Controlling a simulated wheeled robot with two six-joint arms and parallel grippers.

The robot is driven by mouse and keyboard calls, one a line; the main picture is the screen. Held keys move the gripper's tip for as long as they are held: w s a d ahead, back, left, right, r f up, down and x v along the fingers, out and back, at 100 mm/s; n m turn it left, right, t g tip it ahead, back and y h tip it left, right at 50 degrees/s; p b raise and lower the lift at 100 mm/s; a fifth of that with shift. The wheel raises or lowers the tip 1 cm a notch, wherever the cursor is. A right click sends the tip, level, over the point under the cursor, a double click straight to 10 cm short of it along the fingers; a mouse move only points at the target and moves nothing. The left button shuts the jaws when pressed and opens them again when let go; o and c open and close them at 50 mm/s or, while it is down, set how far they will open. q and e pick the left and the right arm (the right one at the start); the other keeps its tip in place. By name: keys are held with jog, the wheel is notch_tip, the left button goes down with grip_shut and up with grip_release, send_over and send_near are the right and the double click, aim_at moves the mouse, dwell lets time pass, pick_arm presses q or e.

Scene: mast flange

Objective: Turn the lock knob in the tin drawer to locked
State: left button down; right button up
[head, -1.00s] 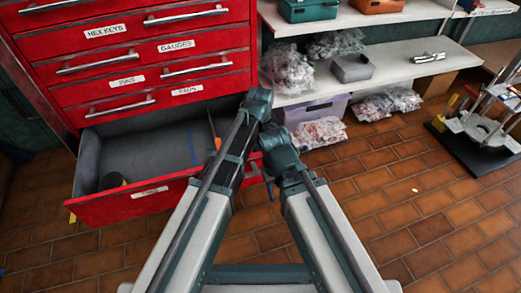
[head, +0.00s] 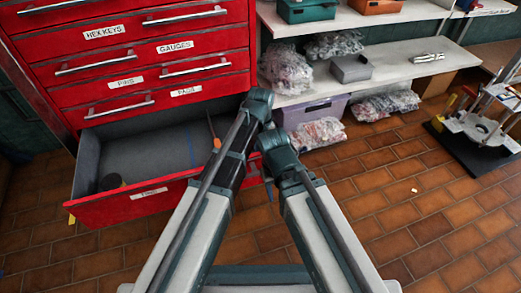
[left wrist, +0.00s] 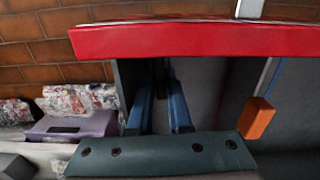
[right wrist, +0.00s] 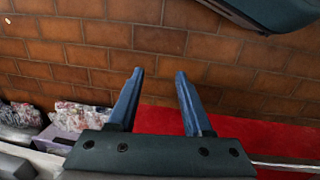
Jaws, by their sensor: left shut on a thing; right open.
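The open tin drawer (head: 150,196) is at the bottom of the red cabinet. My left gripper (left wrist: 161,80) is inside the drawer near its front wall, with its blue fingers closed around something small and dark. This is probably the lock knob, but the fingers hide it and its setting cannot be read. In the head view my arm links cover that end of the drawer. My right gripper (right wrist: 159,72) is open and empty, with the floor and the red drawer front beyond it.
An orange-handled tool (head: 217,143) stands in the drawer, close to my left gripper; its handle also shows in the left wrist view (left wrist: 257,118). Shelves with bags and a purple bin (head: 312,110) stand right of the cabinet.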

pick_arm(q)
jog(key=shift+m, duration=0.5)
jog(key=c, duration=1.1)
grip_release()
